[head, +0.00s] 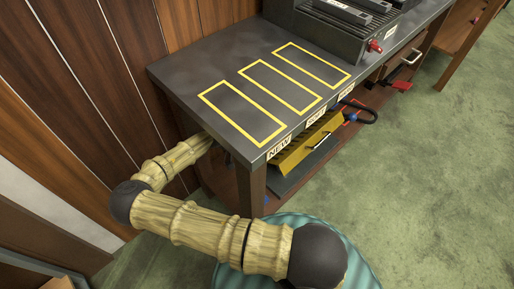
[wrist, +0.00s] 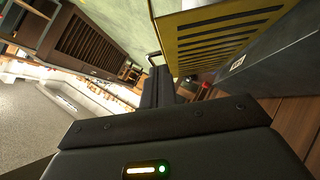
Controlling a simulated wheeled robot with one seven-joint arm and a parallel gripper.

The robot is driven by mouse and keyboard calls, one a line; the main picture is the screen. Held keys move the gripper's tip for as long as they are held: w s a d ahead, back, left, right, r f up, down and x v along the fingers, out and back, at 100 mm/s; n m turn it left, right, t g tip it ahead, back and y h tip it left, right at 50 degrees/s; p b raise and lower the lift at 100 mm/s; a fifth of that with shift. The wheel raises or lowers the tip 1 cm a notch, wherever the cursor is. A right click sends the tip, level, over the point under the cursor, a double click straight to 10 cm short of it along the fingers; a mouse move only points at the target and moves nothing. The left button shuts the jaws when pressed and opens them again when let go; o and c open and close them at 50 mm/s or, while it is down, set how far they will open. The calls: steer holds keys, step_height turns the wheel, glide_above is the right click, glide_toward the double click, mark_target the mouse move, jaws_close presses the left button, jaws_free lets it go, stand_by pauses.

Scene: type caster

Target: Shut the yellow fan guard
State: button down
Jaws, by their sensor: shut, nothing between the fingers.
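The yellow fan guard (head: 300,148) shows in the head view below the front edge of the dark table, tilted outward over a dark grey unit. In the wrist view the slotted yellow guard (wrist: 225,38) fills the upper right. My gripper (wrist: 160,84) shows in the wrist view as dark fingers shut and empty, just left of and below the guard. I cannot tell whether they touch it. In the head view my gripper is hidden beneath the table, where my arm reaches in from the left.
The dark table (head: 190,75) has three yellow-outlined areas on top and a dark machine (head: 325,40) at the back. Its front leg (head: 251,188) stands close to my arm. A dark curved handle (head: 362,112) juts from the front edge. The green floor (head: 440,160) on the right is clear.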

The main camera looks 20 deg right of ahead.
mark_target(284, 160)
steer(key=d+f, duration=0.1)
steer(key=s+d+f+b, duration=0.1)
steer(key=f, duration=0.1)
steer(key=s+d+f+b, duration=0.1)
steer(key=shift+s+f, duration=0.2)
steer(key=shift+f, duration=0.15)
